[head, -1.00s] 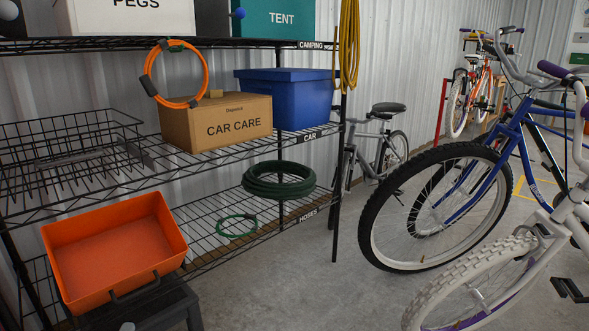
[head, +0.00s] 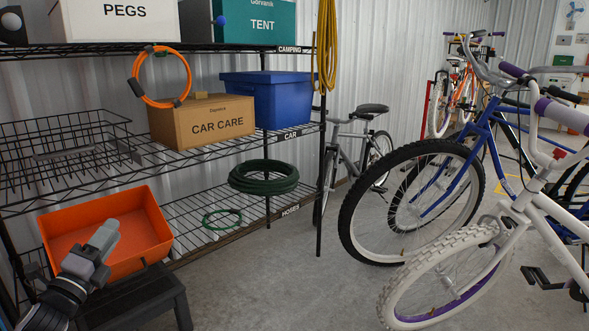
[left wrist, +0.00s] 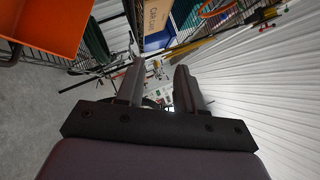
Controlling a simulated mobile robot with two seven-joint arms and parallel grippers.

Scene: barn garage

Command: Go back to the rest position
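My left gripper (head: 107,232) is in the lower left of the head view, its dark arm coming in from the bottom left corner. It appears in front of the orange bin (head: 150,222); I cannot tell the distance between them. In the left wrist view the two fingers of my left gripper (left wrist: 160,68) stand apart with nothing between them, so it is open and empty. The orange bin also shows at the top left of that view (left wrist: 40,28). My right gripper is in neither view.
A wire shelf with a CAR CARE box (head: 205,122), blue bin (head: 268,100), orange hose loop (head: 186,72) and green hose (head: 264,178) stands ahead. A black step stool (head: 140,295) is below the orange bin. Bicycles (head: 445,275) fill the right. Concrete floor (head: 290,285) is clear between.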

